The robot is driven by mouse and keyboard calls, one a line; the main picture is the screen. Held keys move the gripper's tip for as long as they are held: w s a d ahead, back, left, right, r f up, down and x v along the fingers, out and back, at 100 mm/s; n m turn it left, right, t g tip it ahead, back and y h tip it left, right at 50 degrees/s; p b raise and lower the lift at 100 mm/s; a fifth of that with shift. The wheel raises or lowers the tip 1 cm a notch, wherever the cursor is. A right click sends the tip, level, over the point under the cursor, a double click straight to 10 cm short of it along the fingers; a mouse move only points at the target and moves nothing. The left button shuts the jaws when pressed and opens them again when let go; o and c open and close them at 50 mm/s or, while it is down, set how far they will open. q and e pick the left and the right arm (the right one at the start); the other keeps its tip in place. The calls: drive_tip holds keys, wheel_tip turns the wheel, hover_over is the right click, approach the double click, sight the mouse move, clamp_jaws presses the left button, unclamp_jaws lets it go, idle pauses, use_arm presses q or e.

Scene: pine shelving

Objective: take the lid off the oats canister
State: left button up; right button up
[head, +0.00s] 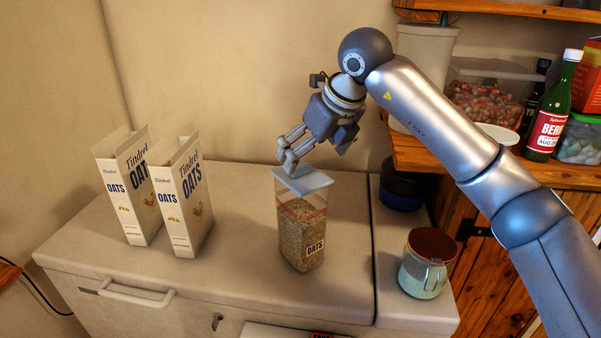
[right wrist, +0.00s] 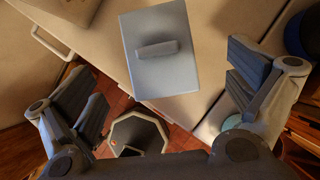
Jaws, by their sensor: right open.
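The oats canister (head: 302,235) is a clear, upright box with oats inside and an OATS label, standing on the pale chest top. Its light blue-grey lid (head: 303,181) sits on top. In the right wrist view the lid (right wrist: 170,75) shows as a flat rectangle with a raised bar handle (right wrist: 156,49). My right gripper (head: 287,158) is open and empty just above the lid, its fingers pointing down and left. In the right wrist view its fingers stand wide apart, with the lid beyond and between them. In the head view the fingers hide the handle. My left gripper is not in view.
Two oats cartons (head: 128,190) (head: 182,200) stand left on the chest (head: 100,243). Wooden shelving (head: 556,173) holds bottles and tubs. The chest top between cartons and canister is clear.

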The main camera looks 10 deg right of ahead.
sight(301, 166)
drive_tip(key=shift+w+a+f, duration=0.2)
drive_tip(key=shift+w+f, duration=0.05)
drive_tip(key=shift+f, duration=0.05)
drive_tip(key=shift+w+a+f+p, duration=0.15)
drive_tip(key=shift+w+f+p, duration=0.1)
drive_tip(key=shift+p, duration=0.1)
drive_tip(key=p+x, duration=0.1)
drive_tip(key=x, duration=0.3)
drive_tip(key=shift+p, duration=0.35)
drive_tip(key=shift+w+a+f, duration=0.1)
drive_tip(key=shift+w+f, duration=0.05)
drive_tip(key=shift+f, duration=0.05)
drive_tip(key=c, duration=0.5)
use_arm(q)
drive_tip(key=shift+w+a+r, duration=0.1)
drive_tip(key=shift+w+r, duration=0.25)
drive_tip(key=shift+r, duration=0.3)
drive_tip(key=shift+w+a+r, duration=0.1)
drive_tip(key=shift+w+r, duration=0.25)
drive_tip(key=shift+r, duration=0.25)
use_arm(e)
drive_tip(key=c, duration=0.4)
